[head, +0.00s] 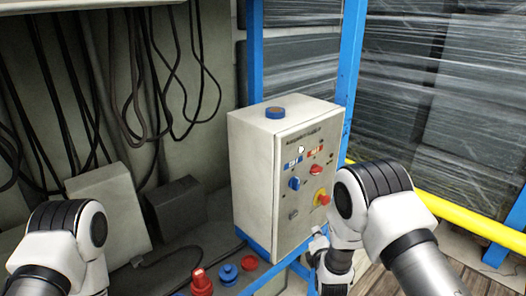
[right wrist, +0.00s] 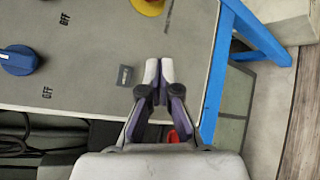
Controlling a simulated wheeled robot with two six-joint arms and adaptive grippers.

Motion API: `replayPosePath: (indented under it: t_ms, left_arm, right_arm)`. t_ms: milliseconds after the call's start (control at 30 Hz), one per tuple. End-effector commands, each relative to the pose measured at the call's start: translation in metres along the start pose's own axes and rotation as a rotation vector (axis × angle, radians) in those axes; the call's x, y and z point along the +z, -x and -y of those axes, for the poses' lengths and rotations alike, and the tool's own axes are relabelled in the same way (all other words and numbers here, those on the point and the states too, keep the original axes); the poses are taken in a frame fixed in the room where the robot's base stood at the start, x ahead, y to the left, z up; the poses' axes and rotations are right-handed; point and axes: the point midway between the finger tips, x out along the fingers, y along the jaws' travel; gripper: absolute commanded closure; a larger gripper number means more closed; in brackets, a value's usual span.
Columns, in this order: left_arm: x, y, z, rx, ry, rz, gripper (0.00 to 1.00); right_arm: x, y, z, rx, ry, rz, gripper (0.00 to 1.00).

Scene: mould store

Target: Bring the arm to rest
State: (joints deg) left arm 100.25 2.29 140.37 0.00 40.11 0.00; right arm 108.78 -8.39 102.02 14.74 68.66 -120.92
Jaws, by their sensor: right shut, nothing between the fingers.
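My right arm reaches in from the right in the head view, with its gripper (head: 316,245) low beside the front of a pale control box (head: 253,170). In the right wrist view the two fingers of the right gripper (right wrist: 152,70) are together at the tips, with nothing between them. They are in front of the lower part of the box's panel (right wrist: 75,75), near a small grey square fitting (right wrist: 124,76). I cannot tell whether they touch the panel. My left arm shows at the lower left of the head view; its gripper is out of view.
The panel carries a blue knob (head: 294,183), a red knob (head: 316,169) and a red stop button (head: 322,198) on yellow. Blue posts (head: 351,55) and a yellow rail (head: 459,214) stand right. Red (head: 201,281) and blue (head: 228,272) parts lie below. Cables hang left.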

Motion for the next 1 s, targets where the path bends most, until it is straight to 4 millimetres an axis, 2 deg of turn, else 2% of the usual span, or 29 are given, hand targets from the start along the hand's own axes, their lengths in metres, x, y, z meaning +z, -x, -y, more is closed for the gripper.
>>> replayPosePath:
  t_ms: [67, 167, 200, 267, 333, 367, 400, 500, 600, 700, 800, 1000]
  left_arm:
    - [0.0, 0.007, 0.0, 0.0, 0.0, 0.0, 0.59]
    - [0.0, 0.013, 0.0, 0.0, 0.0, 0.0, 0.59]
    - [0.0, 0.015, 0.0, 0.0, 0.0, 0.0, 0.59]
    - [0.0, 0.018, 0.0, 0.0, 0.0, 0.0, 0.59]
    - [0.0, 0.02, 0.0, 0.0, 0.0, 0.0, 0.59]
    - [0.0, 0.021, 0.0, 0.0, 0.0, 0.0, 0.59]
    - [0.0, 0.022, 0.0, 0.0, 0.0, 0.0, 0.59]
    - [0.0, 0.022, 0.0, 0.0, 0.0, 0.0, 0.59]
    - [0.0, 0.022, 0.0, 0.0, 0.0, 0.0, 0.59]
    - [0.0, 0.021, 0.0, 0.0, 0.0, 0.0, 0.59]
    - [0.0, 0.021, 0.0, 0.0, 0.0, 0.0, 0.59]
    - [0.0, 0.021, 0.0, 0.0, 0.0, 0.0, 0.59]
  right_arm:
    - [0.003, 0.014, 0.031, -0.071, -0.002, -0.014, 1.0]
    - [-0.006, 0.054, 0.092, -0.233, -0.032, -0.086, 1.0]
    - [-0.012, 0.077, 0.118, -0.32, -0.104, -0.12, 1.0]
    - [-0.022, 0.118, 0.156, -0.469, -0.257, -0.156, 1.0]
    - [-0.032, 0.171, 0.192, -0.66, -0.476, -0.159, 1.0]
    - [-0.036, 0.195, 0.205, -0.746, -0.58, -0.143, 1.0]
    - [-0.041, 0.228, 0.219, -0.865, -0.722, -0.107, 1.0]
    - [-0.05, 0.301, 0.24, -1.13, -1.057, 0.058, 1.0]
    - [-0.055, 0.352, 0.246, -1.315, -1.336, 0.294, 1.0]
    - [-0.057, 0.374, 0.247, -1.392, -1.537, 0.514, 1.0]
    - [-0.058, 0.377, 0.248, -1.396, -1.658, 0.649, 1.0]
    - [-0.058, 0.377, 0.248, -1.391, -1.693, 0.687, 1.0]
